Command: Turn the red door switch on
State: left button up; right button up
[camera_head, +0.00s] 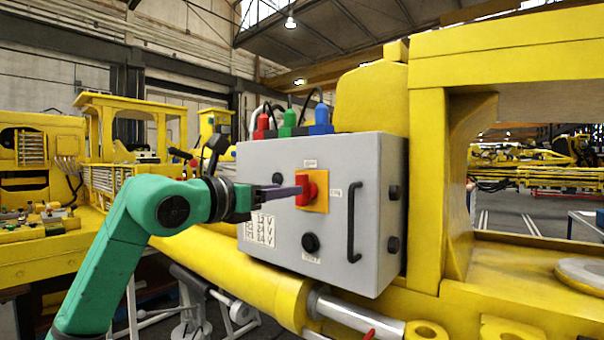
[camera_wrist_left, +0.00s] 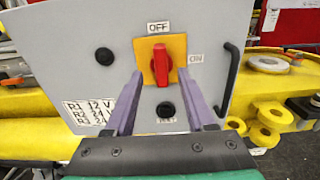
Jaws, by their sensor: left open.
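The red switch (camera_head: 308,189) sits on an orange plate on the front door of a grey box (camera_head: 285,155). In the left wrist view the red switch (camera_wrist_left: 160,66) stands upright, with an OFF label (camera_wrist_left: 158,27) above it and an ON label (camera_wrist_left: 195,58) to its right. My left gripper (camera_head: 291,191) reaches in from the left in front of the switch. In the left wrist view its purple fingers (camera_wrist_left: 160,76) are open, one on each side of the switch, with visible gaps. I cannot tell how deep the fingertips reach. My right gripper is not in view.
A black door handle (camera_head: 353,222) stands out to the right of the switch, and a round black knob (camera_head: 310,242) sits below it. Red, green and blue connectors (camera_head: 289,124) with cables top the box. A yellow machine frame (camera_head: 428,170) surrounds its right side.

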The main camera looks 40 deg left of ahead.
aim_at(301, 206)
pick_arm(q)
jog(key=w+p, duration=0.1)
jog(key=w, duration=0.1)
jog(key=w+p, duration=0.1)
jog(key=w, duration=0.1)
jog(key=w+p, duration=0.2)
jog(key=shift+w+r, duration=0.1)
jog(key=shift+r, duration=0.15)
jog(key=shift+w+f, duration=0.15)
jog(key=shift+w, duration=0.05)
jog(key=shift+f, duration=0.1)
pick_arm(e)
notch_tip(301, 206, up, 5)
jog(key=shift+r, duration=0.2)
pick_arm(q)
grip_shut()
